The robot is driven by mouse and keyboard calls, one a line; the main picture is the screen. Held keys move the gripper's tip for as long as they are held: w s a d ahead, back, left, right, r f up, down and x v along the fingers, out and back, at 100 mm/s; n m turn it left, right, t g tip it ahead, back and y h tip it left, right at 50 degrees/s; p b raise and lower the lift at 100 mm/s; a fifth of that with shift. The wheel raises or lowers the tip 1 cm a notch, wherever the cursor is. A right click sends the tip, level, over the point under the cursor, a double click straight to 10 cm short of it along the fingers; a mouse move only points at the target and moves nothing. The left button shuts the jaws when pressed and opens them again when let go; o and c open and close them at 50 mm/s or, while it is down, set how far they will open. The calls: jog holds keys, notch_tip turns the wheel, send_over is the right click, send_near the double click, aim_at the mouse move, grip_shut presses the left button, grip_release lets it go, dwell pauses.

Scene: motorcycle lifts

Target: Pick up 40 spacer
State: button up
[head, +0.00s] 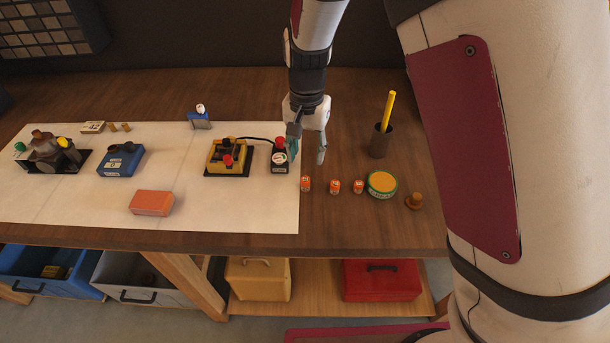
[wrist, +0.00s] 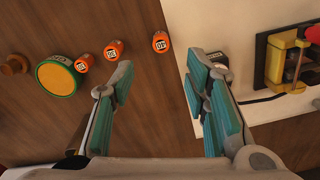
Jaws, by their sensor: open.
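Three small orange spacers with white labels stand in a row on the brown tabletop. The label on the one nearest the white sheet seems to read 40; this 40 spacer (head: 306,185) is leftmost in the head view and near the top centre of the wrist view (wrist: 160,42). The other two, a middle spacer (head: 336,187) and a right spacer (head: 358,186), have labels too small to read surely. My gripper (head: 308,148) is open and empty, above and behind the 40 spacer. In the wrist view its fingers (wrist: 160,78) lie either side of the spacer's line, apart from it.
A green-rimmed yellow round tin (head: 382,184) and a brown knob (head: 414,201) stand right of the spacers. A dark cup (head: 380,142) holds a yellow stick. The white sheet (head: 250,210) has free room in front.

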aim_at(305, 179)
notch_tip(305, 179, down, 10)
jog(key=shift+a+p, duration=0.1)
jog(key=shift+p, duration=0.6)
jog(key=c, duration=0.9)
